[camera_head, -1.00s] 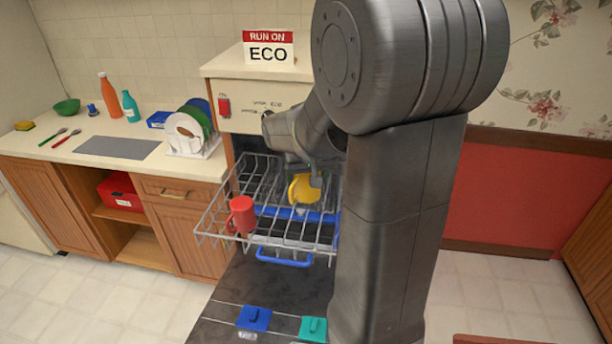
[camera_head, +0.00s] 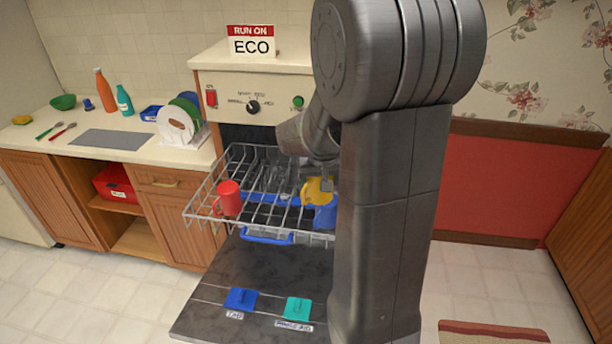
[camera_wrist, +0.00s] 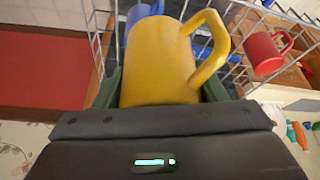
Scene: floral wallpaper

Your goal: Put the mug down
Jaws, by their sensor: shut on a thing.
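The yellow mug (camera_head: 316,190) is over the right part of the dishwasher's pulled-out wire rack (camera_head: 204,213). In the wrist view the yellow mug (camera_wrist: 158,68) fills the middle, its handle to the right. My gripper (camera_wrist: 162,88) is shut on it, with a green finger on each side. In the head view my arm hides part of the gripper and of the rack's right side. I cannot tell whether the mug touches the rack. A blue mug (camera_head: 325,216) shows just below and beside it.
A red mug (camera_head: 229,198) stands at the rack's left front. The counter (camera_head: 55,146) at left holds a plate rack, bottles and cutlery. The rack's middle looks clear.

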